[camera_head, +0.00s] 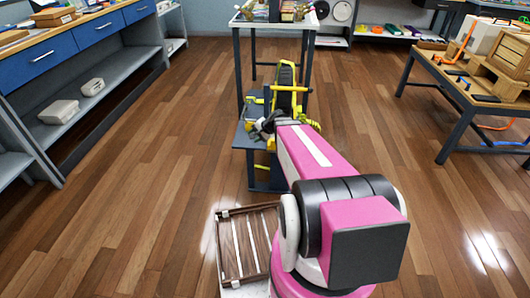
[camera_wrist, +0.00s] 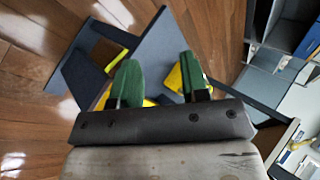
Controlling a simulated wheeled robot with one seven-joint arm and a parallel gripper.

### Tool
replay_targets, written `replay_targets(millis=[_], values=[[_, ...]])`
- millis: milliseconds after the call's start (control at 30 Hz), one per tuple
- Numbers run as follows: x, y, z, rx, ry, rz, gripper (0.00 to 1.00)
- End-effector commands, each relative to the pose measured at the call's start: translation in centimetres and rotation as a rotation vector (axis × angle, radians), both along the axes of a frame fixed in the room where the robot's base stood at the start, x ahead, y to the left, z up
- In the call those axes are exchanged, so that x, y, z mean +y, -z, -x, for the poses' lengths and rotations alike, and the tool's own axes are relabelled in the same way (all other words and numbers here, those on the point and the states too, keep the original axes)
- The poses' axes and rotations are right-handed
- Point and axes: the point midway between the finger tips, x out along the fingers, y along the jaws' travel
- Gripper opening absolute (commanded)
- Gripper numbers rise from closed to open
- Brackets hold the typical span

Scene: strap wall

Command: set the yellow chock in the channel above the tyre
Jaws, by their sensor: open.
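In the head view a dark tyre (camera_head: 286,88) stands upright on a dark blue-grey stand (camera_head: 243,137), with yellow bars (camera_head: 291,89) around it. I cannot make out which yellow piece is the chock, and the channel is not clear. My gripper (camera_head: 263,125) is small and partly hidden by my pink arm, just in front of the tyre. In the wrist view my gripper (camera_wrist: 160,80) has its two green fingers apart with nothing visibly held. Yellow pieces (camera_wrist: 173,80) show behind the fingers, and another yellow piece (camera_wrist: 117,61) lies at the left by the stand.
A brown slatted crate (camera_head: 229,256) is near my base. A shelf unit (camera_head: 242,60) stands right behind the tyre. A blue-drawered bench (camera_head: 96,30) is at left and a wooden table (camera_head: 450,80) at right.

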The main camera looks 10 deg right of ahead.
Motion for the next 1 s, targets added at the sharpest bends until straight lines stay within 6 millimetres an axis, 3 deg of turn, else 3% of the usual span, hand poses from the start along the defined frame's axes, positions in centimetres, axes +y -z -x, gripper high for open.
replay_targets(millis=[33,200,400,600,1000], values=[[0.9,-0.4,2.7,0.016,-0.088,0.079,0.41],[1.3,-0.8,9.6,0.097,-0.387,0.376,0.41],[-0.1,-1.9,15.0,0.193,-0.624,0.641,0.41],[-1.1,-2.6,16.6,0.238,-0.706,0.745,0.41],[-1.2,-2.5,16.5,0.239,-0.709,0.749,0.44]])
